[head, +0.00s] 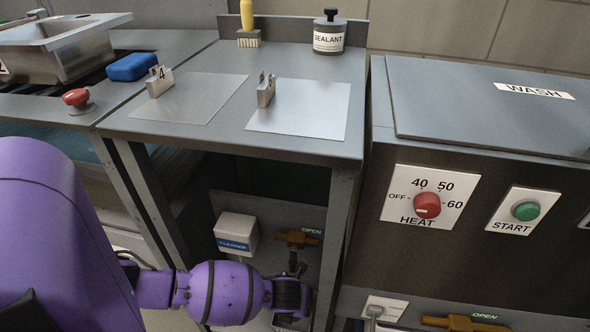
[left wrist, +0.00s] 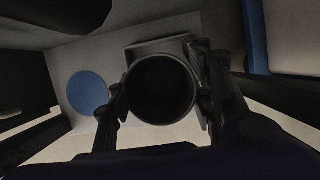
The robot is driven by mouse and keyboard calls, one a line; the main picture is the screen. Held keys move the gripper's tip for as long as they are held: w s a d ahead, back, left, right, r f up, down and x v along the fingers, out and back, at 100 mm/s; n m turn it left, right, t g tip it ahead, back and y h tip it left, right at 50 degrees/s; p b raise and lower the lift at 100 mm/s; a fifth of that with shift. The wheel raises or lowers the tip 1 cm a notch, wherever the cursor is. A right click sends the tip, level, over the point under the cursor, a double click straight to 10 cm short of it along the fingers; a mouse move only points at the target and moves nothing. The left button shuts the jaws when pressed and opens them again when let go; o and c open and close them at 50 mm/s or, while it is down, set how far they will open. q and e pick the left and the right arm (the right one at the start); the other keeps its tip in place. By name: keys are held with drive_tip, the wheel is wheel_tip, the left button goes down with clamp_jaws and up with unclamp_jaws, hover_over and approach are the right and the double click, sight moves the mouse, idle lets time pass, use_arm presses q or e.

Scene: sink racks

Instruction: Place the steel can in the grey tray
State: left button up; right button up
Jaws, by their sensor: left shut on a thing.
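My left gripper (left wrist: 163,88) is shut on a dark, round-rimmed open cylinder, which I take to be the steel can (left wrist: 163,62). One finger is on each side of it, and its inside is in shadow. In the head view my left arm reaches in low from the left under the middle counter. The fingers and the can are not clear there. I cannot make out which surface is the grey tray. My right gripper is not in view.
A blue disc (left wrist: 88,92) lies beside the can in the wrist view. The wash unit (head: 480,110) stands right, the sealant jar (head: 329,36) at the back.

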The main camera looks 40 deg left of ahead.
use_arm(q)
wheel_tip(320, 180, down, 5)
drive_tip(key=shift+s+r+b, duration=0.1)
drive_tip(key=shift+b, duration=1.1)
drive_tip(key=shift+w, duration=0.2)
drive_tip(key=shift+a, duration=0.1)
drive_tip(key=o, duration=1.2)
drive_tip(key=p+v, duration=0.5)
drive_tip(key=v, duration=0.7)
